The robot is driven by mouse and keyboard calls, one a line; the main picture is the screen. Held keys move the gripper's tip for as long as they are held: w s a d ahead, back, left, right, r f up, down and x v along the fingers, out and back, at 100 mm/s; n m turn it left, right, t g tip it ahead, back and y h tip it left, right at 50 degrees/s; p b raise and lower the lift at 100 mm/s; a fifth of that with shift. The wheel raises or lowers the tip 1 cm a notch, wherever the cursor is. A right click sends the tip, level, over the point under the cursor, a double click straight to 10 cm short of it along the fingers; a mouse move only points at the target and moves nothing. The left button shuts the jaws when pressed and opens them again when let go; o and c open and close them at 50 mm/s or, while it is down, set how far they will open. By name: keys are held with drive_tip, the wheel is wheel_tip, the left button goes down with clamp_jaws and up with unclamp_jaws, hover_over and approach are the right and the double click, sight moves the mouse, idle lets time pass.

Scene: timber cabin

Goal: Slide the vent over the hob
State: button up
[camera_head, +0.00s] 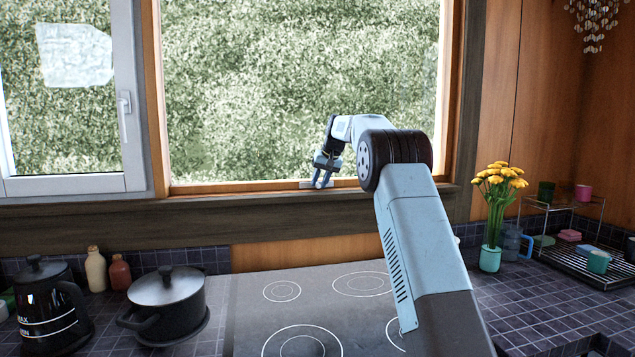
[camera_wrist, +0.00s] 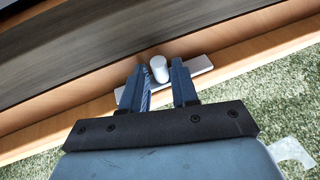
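A small grey metal plate (camera_head: 306,184) lies on the lower wooden rail of the window above the hob (camera_head: 315,310). In the wrist view the plate (camera_wrist: 205,66) carries a short pale round knob (camera_wrist: 159,68). My gripper (camera_head: 323,178) reaches down to the plate. In the wrist view my gripper's two dark fingers (camera_wrist: 158,75) stand apart, one on each side of the knob. The knob's end lies between the fingertips, and a gap shows, so it does not look clamped. In the head view the knob is hidden by my fingers.
A black pot (camera_head: 166,302), two bottles (camera_head: 96,270) and a dark kettle (camera_head: 48,310) stand left of the hob. A vase of yellow flowers (camera_head: 491,258) and a dish rack (camera_head: 580,262) stand right. A window handle (camera_head: 123,115) is on the left.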

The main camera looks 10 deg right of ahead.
clamp_jaws()
idle(0.4)
drive_tip(key=shift+d, duration=2.8)
unclamp_jaws()
drive_tip(key=shift+d, duration=0.1)
